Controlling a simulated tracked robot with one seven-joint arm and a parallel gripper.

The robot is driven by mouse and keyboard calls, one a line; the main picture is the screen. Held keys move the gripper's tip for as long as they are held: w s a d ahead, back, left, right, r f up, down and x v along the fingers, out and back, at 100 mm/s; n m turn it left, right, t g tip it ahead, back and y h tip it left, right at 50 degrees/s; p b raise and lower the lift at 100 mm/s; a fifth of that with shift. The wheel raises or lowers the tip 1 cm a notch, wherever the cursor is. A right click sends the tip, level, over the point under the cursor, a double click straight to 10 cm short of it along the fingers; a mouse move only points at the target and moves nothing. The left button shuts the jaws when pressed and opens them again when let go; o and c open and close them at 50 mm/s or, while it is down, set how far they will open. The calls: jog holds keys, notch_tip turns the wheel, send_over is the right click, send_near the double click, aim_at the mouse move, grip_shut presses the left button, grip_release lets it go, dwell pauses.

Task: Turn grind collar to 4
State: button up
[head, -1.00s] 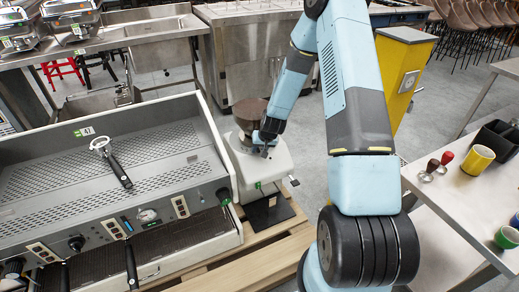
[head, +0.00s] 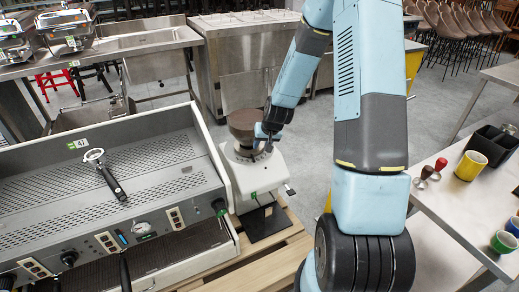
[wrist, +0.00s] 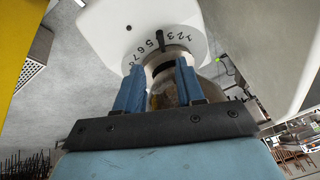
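The coffee grinder (head: 262,177) has a white body and a dark hopper (head: 242,122). In the wrist view its white top (wrist: 115,20) carries a curved row of black numbers (wrist: 147,46); 2, 3, 5, 6, 7 and 8 seem readable. My gripper (head: 262,137) is at the grind collar, below the hopper. In the wrist view my gripper's blue fingers (wrist: 158,72) stand either side of the collar (wrist: 160,58). Whether both press on it is not clear.
The grinder stands on a wooden pallet (head: 262,256) beside a large espresso machine (head: 60,190) with a loose portafilter (head: 108,177). A steel table (head: 445,205) with cups and a black box is at right.

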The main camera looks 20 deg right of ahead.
jog(key=shift+s+d+r, duration=0.1)
jog(key=shift+s+r, duration=0.2)
jog(key=shift+r, duration=0.3)
jog(key=s+r+n+h, duration=0.1)
jog(key=s+r, duration=0.5)
jog(key=r, duration=0.6)
jog(key=s+r+n+h, duration=0.1)
jog(key=s+r, duration=0.5)
jog(key=r, duration=0.5)
jog(key=s+r, duration=0.5)
jog(key=s, duration=0.5)
jog(key=s+r+t, duration=0.1)
jog(key=s+r, duration=0.5)
jog(key=s, duration=0.4)
jog(key=shift+d+r, duration=0.2)
jog(key=shift+d, duration=0.2)
